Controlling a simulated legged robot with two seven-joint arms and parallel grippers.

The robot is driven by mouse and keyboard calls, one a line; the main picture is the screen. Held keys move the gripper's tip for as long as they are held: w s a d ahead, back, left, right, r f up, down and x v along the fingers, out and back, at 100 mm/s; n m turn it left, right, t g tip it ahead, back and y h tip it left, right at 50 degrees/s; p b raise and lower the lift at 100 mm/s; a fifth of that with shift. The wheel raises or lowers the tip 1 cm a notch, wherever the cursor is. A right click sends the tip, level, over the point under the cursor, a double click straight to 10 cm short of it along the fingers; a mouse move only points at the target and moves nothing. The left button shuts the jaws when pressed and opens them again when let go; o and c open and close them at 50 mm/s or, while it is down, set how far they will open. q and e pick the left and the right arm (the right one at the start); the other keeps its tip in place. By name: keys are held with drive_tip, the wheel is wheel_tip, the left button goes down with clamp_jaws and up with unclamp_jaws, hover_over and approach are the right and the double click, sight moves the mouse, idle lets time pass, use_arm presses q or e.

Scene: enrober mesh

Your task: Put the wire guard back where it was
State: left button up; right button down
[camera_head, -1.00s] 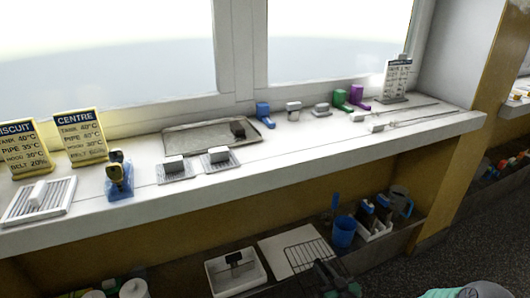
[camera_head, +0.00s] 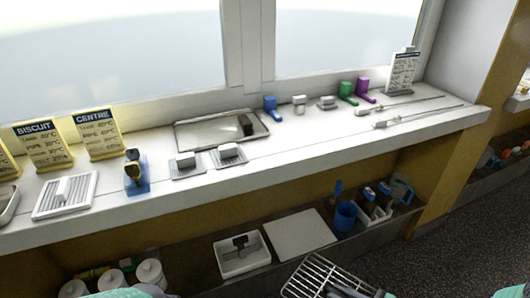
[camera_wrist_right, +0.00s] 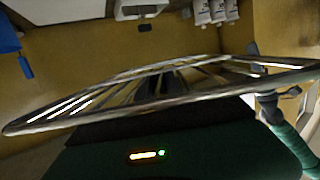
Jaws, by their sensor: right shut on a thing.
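The wire guard (camera_head: 316,276), a silver wire grid, is at the bottom edge of the head view, in front of the lower shelf. My right gripper (camera_head: 350,291) is shut on it at its near right side and holds it raised and tilted. In the right wrist view the wire guard (camera_wrist_right: 170,88) stretches across the whole picture, seen almost edge-on. At the right of that view a dark, teal-sleeved part (camera_wrist_right: 270,100) looks like my left arm's end; its jaws are not clear. The white board (camera_head: 300,234) on the lower shelf is bare.
The lower shelf holds a white tray (camera_head: 242,255) with a dark-handled tool, a blue cup (camera_head: 344,217), a caddy (camera_head: 374,214) and white tubs (camera_head: 150,273). The sill above carries signs, a metal tray (camera_head: 205,133), small blocks and rods. The dark floor is clear at right.

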wheel_tip(320, 180, up, 29)
drive_tip(key=m+t+h+p, duration=0.4)
drive_tip(key=h+p, duration=0.1)
drive_tip(key=p, duration=2.7)
drive_tip(key=shift+m+p, duration=0.4)
drive_tip(key=shift+s+f, duration=0.1)
drive_tip(key=shift+a, duration=0.1)
